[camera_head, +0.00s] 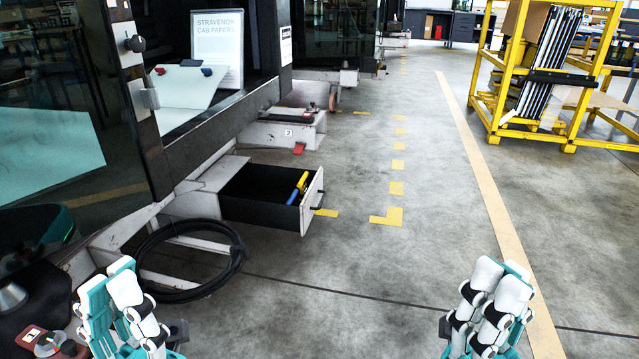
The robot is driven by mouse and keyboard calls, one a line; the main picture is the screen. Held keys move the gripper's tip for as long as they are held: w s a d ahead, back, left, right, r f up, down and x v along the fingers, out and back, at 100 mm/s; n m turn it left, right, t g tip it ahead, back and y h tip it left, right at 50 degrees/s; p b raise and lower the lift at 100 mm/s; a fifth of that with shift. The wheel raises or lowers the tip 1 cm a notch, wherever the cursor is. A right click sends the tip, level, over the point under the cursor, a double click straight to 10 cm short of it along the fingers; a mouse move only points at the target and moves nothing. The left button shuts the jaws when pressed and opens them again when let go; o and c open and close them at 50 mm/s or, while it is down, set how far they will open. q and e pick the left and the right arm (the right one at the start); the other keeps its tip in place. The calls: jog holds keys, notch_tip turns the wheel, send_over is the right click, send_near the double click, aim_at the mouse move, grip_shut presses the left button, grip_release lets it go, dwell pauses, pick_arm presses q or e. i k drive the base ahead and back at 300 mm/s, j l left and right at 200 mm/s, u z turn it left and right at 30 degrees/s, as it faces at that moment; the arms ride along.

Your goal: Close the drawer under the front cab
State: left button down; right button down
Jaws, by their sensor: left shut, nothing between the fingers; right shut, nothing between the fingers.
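The drawer (259,215) under the cab is pulled open toward the right, with a white front panel and a small dark handle (317,201). A blue and yellow tool (299,187) lies inside near the front panel. The front cab (150,85) stands above and to the left of it. My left gripper (125,285) is at the lower left, shut and empty, apart from the drawer. My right gripper (499,285) is at the lower right, shut and empty, well away from the drawer.
A yellow rack (491,100) stands at the back right. The grey floor (370,265) right of the drawer is clear, with yellow tape marks (390,217).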

aim_at(258, 194)
jog(key=i+l+u, duration=0.15)
jog(key=i, duration=0.35)
jog(key=i+l+u, duration=0.15)
jog(key=i, duration=0.35)
jog(key=i+l+u, duration=0.2)
jog(key=i+l, duration=0.15)
jog(key=i, duration=0.15)
jog(key=i+l+u, duration=0.15)
jog(key=i+l, duration=0.15)
jog(key=i, duration=0.15)
